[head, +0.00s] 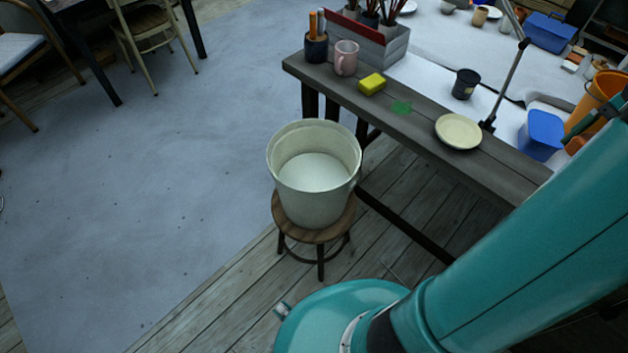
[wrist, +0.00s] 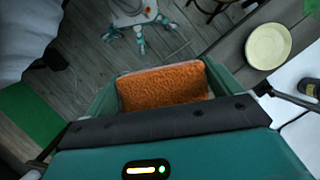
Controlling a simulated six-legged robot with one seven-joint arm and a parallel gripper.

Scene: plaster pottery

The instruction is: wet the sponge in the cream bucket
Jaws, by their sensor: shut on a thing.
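My gripper (wrist: 161,72) shows only in the wrist view, its two teal fingers on either side of an orange sponge (wrist: 165,88). It is shut on this sponge, whose textured orange face is visible. The cream bucket (head: 312,207) stands upright on a round wooden stool in the head view, open at the top and pale inside; I cannot tell how full it is. The bucket is not visible in the wrist view. The gripper and held sponge are out of the head view.
The stool (head: 330,230) stands beside a dark wooden bench (head: 490,172). Open floor (head: 130,200) lies left of the bucket.

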